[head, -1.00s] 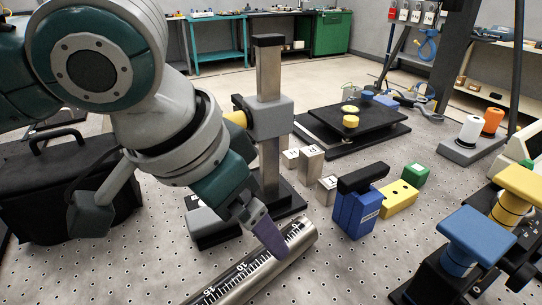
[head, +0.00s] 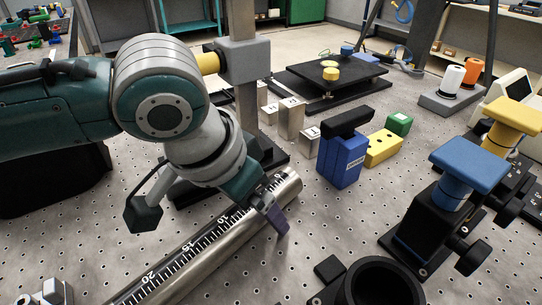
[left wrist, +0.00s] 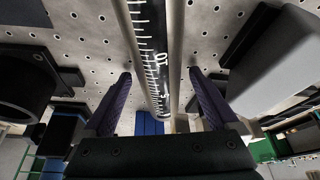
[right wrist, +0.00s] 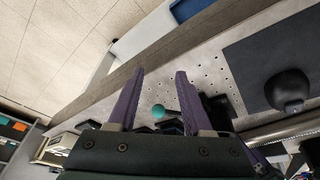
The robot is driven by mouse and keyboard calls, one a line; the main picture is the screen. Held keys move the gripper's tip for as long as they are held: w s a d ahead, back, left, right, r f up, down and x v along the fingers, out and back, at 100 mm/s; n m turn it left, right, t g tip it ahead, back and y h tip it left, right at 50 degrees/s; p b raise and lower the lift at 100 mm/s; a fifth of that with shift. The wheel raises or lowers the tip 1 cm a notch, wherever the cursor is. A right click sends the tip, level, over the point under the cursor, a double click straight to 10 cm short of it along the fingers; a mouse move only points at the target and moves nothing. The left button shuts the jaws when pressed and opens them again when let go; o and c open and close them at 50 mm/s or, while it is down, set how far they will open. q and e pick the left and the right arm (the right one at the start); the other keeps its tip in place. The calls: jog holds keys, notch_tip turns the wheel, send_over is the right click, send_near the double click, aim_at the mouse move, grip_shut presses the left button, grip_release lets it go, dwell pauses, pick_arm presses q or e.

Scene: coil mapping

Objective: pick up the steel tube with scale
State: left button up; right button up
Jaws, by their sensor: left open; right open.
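The steel tube with scale (head: 215,238) lies diagonally on the perforated table, its black strip with white marks and numbers facing up. Its far end is near the black stand base. My left gripper (head: 272,210) is at this far end, with a purple finger on the tube's near side; the other finger is mostly hidden. In the left wrist view the tube (left wrist: 152,45) runs between the open fingers of my left gripper (left wrist: 161,76), with gaps on both sides. My right gripper (right wrist: 158,90) is open and empty in the right wrist view, away from the tube.
A blue block with black top (head: 343,155), a yellow block (head: 383,148) and small metal blocks (head: 290,120) stand right of the tube's far end. A black ring-shaped holder (head: 345,292) is at the front. An upright post stand (head: 240,60) rises behind the left gripper.

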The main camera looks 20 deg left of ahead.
pick_arm(q)
grip_shut()
dwell(0.7)
jog(key=shift+r, duration=0.1)
